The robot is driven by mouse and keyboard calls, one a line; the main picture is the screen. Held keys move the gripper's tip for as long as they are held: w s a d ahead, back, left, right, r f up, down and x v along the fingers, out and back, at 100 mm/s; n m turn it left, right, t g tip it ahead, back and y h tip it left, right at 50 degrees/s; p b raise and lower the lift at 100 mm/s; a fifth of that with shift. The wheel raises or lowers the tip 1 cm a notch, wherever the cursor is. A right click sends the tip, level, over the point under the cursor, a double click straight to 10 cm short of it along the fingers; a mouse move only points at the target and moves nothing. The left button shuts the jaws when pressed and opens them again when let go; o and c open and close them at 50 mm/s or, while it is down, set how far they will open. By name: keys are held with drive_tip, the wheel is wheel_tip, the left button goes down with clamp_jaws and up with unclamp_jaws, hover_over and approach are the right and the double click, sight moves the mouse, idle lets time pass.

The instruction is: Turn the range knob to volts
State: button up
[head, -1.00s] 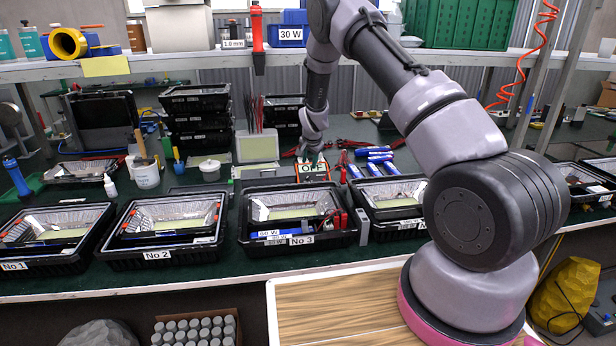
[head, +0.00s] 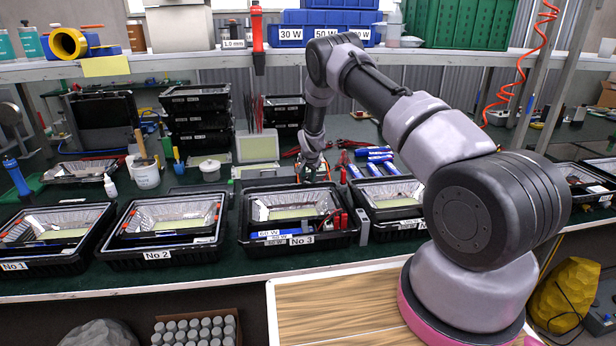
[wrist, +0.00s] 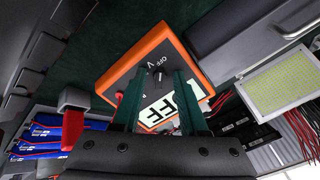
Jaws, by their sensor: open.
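The multimeter (wrist: 130,57) has an orange case and a dark face in the wrist view. Its display (wrist: 172,106) reads OFF, partly covered by my fingers. The small dark range knob (wrist: 158,74) has a pale mark, and the labels OFF and V are printed near it. My gripper (wrist: 158,80) is open, with one dark green finger on each side of the knob in this view. I cannot tell whether they touch it. In the head view my gripper (head: 312,175) is over the meter and hides most of it.
Open trays stand in front, including No 3 (head: 302,240) just before the meter. Several blue packs (head: 375,155) lie to the right, with red leads nearby. A shelf (head: 180,62) runs above the bench.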

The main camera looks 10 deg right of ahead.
clamp_jaws()
drive_tip(key=shift+n, duration=0.3)
drive_tip(key=n, duration=0.3)
drive_tip(key=shift+d+n, duration=0.1)
drive_tip(key=shift+n, duration=0.2)
drive_tip(key=shift+d+n, duration=0.1)
drive_tip(key=shift+n, duration=2.1)
unclamp_jaws()
